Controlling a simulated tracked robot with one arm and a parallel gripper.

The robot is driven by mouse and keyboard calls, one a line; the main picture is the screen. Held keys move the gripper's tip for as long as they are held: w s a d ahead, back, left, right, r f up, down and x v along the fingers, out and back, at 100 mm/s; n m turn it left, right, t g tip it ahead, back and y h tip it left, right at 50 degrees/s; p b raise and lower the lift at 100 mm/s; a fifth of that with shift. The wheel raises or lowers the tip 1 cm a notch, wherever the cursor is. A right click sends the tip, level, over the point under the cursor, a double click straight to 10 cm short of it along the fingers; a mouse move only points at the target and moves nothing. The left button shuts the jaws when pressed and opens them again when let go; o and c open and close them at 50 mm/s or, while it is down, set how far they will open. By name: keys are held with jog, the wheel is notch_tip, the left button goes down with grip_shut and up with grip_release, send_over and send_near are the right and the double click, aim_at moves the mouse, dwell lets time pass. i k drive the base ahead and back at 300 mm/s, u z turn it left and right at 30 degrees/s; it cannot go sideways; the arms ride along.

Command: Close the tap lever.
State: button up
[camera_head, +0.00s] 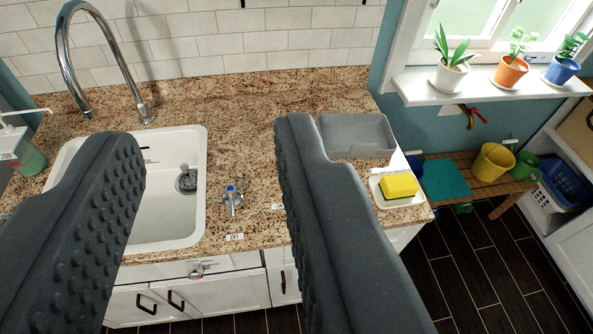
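A small metal lever fitting with a blue cap (231,197) stands on the granite counter just right of the sink. It looks like the tap lever, but whether it is set open or closed I cannot tell. The tall chrome tap spout (75,55) arches up behind the white sink (198,185). My gripper (210,135) is open and empty. Its two dark studded fingers are wide apart, and the lever fitting shows between them, touching neither. The left finger covers part of the sink. The right finger hides some of the counter.
A grey bin (357,135) and a yellow sponge (399,186) on a white dish stand at the counter's right end. A soap dispenser (22,150) is at the left. A second metal fitting (201,268) sits on the cabinet front. Potted plants line the windowsill (478,86).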

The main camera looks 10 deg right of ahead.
aim_at(231, 190)
jog(key=z, duration=0.55)
jog(key=i, duration=1.55)
jog(key=u, duration=0.55)
